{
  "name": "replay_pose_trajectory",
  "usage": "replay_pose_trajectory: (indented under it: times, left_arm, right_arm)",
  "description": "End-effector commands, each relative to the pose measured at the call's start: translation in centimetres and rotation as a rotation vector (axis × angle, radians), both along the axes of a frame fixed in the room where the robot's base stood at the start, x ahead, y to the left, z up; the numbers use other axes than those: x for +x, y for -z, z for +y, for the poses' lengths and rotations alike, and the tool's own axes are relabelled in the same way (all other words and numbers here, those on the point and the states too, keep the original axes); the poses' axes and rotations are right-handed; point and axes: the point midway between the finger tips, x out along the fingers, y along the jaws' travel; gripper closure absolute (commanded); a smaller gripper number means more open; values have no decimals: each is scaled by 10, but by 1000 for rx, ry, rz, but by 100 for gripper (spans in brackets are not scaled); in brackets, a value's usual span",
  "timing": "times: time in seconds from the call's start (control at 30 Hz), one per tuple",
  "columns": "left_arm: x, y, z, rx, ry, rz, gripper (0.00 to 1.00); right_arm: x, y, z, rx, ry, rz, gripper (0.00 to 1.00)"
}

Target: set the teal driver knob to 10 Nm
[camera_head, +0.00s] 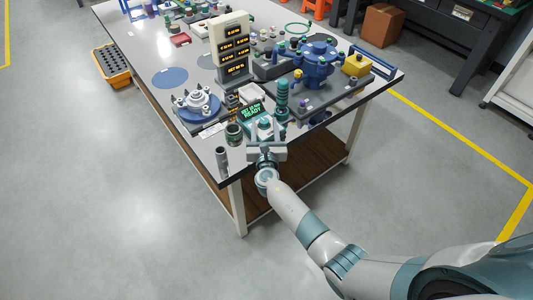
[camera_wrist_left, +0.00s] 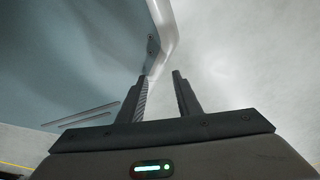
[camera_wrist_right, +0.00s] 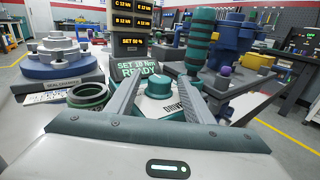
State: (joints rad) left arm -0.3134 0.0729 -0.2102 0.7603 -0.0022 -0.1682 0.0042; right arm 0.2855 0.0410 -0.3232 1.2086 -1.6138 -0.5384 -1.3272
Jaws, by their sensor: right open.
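The teal driver knob (camera_wrist_right: 158,84) is a short round cylinder on a pale housing marked with "DRIVE" lettering. Its green display (camera_wrist_right: 138,68) reads "SET", a number that looks like 10 or 18, "Nm" and "READY"; the display also shows in the head view (camera_head: 251,111). My right gripper (camera_head: 266,150) is at the table's front edge by the housing. In the right wrist view its open fingers (camera_wrist_right: 157,88) lie to either side of the knob; whether they touch it is unclear. My left gripper (camera_wrist_left: 163,80) is open and empty, away from the table.
A ribbed teal driver (camera_wrist_right: 199,42) stands upright behind the knob, close to the right finger. A dark green ring (camera_wrist_right: 88,95) sits left of the gripper. A blue round fixture (camera_head: 197,104), a display tower (camera_head: 231,48) and a blue valve body (camera_head: 315,65) crowd the table (camera_head: 143,55).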

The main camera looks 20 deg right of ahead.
Motion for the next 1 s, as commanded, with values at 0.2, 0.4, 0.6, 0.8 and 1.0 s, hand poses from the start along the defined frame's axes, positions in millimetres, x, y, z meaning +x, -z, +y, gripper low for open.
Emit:
replay_pose_trajectory:
  times: [0.2, 0.4, 0.6, 0.8, 1.0]
  left_arm:
    - [-6, 1, 2, 4, 0, 13, 69]
    - [-5, 3, 2, 4, 0, 11, 69]
    - [6, 3, -1, -2, -1, -14, 69]
    - [25, -1, -6, -13, 0, -54, 69]
    - [32, -4, -10, -20, 2, -77, 69]
  right_arm:
    - [-36, 1, 9, 2, -1, 1, 53]
    - [-76, 2, 19, 2, -1, 1, 53]
    - [-114, 2, 28, 2, -1, 0, 53]
    - [-140, 1, 35, 1, 0, 1, 53]
    - [-150, 0, 37, 1, 0, 0, 53]
